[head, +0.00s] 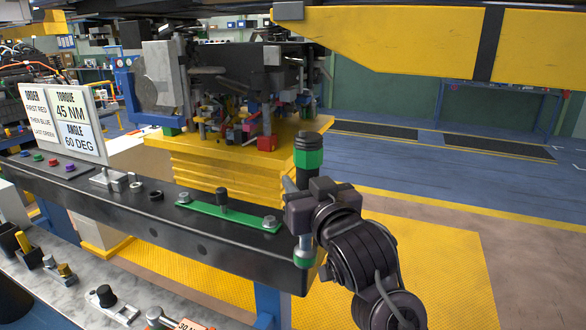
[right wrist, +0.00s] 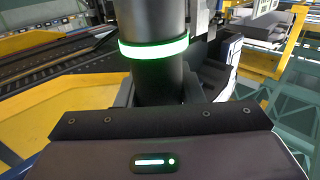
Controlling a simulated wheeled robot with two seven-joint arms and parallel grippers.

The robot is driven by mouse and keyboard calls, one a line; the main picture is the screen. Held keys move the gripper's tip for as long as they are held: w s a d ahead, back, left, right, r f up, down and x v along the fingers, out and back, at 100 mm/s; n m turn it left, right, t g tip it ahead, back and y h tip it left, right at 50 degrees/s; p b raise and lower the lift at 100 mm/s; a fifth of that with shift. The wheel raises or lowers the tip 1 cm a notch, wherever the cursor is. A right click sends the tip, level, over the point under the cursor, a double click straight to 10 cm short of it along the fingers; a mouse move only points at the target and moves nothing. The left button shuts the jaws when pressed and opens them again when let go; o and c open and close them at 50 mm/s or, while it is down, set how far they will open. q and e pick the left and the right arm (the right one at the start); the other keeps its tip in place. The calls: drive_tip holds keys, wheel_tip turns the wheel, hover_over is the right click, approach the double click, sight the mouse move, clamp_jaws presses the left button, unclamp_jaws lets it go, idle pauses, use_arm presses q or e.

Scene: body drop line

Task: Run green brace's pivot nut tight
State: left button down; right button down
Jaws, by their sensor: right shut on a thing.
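The green brace (head: 243,215) lies flat along the top of the black beam (head: 200,228). It has a grey nut at its left end (head: 184,198), another at its right end (head: 268,222), and a black knob (head: 222,198) between them. I cannot tell which is the pivot nut. My right gripper (head: 297,200) is shut on an upright black driver tool with green bands (head: 308,152). Its lower end (head: 304,256) hangs right of the brace, apart from the nuts. The right wrist view shows the dark tool body with a lit green ring (right wrist: 154,48). My left gripper is out of view.
A sign (head: 65,120) reads order first red, then blue, last green; torque 45 NM, angle 60 deg. Behind the beam stands a yellow stacked platform (head: 215,170) with machinery. A yellow overhead arm (head: 420,42) crosses above. A grey bench (head: 60,290) with tools lies front left.

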drive_tip(key=s+d+f+m+h, duration=0.2)
drive_tip(key=s+d+f, duration=0.3)
drive_tip(key=d+f, duration=0.3)
drive_tip(key=s+d+f+m+t+h, duration=0.1)
drive_tip(key=s+d+f+h, duration=0.3)
drive_tip(key=d+f, duration=0.5)
wheel_tip(320, 180, down, 6)
drive_tip(key=shift+s+r+m, duration=0.1)
drive_tip(key=shift+s+m, duration=0.25)
drive_tip(key=shift+m, duration=0.15)
drive_tip(key=shift+a, duration=0.1)
